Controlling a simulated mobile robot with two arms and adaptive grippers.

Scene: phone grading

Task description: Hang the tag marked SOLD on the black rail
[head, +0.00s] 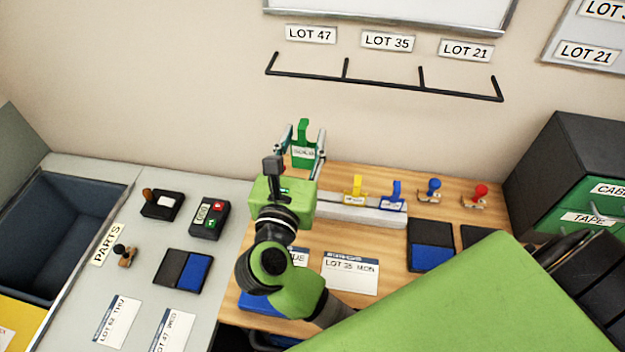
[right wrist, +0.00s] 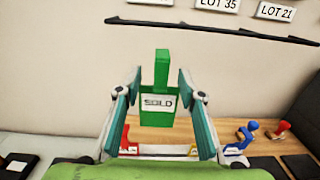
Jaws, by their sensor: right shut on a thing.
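The green tag (head: 303,152) marked SOLD is upright between the fingers of my right gripper (head: 305,140), which is shut on it above the desk. In the right wrist view the tag (right wrist: 158,103) shows its white label, with the fingers on both its sides. The black rail (head: 385,84) is on the wall, above and to the right of the tag and apart from it. It has several upturned prongs. In the right wrist view the rail (right wrist: 225,27) crosses the top. My left gripper is not in view.
A pale holder (head: 350,211) on the wooden desk bears yellow (head: 355,188) and blue (head: 395,195) tags. Blue (head: 431,189) and red (head: 476,196) stamps stand to its right. Lot signs (head: 387,41) are above the rail. The wall between desk and rail is clear.

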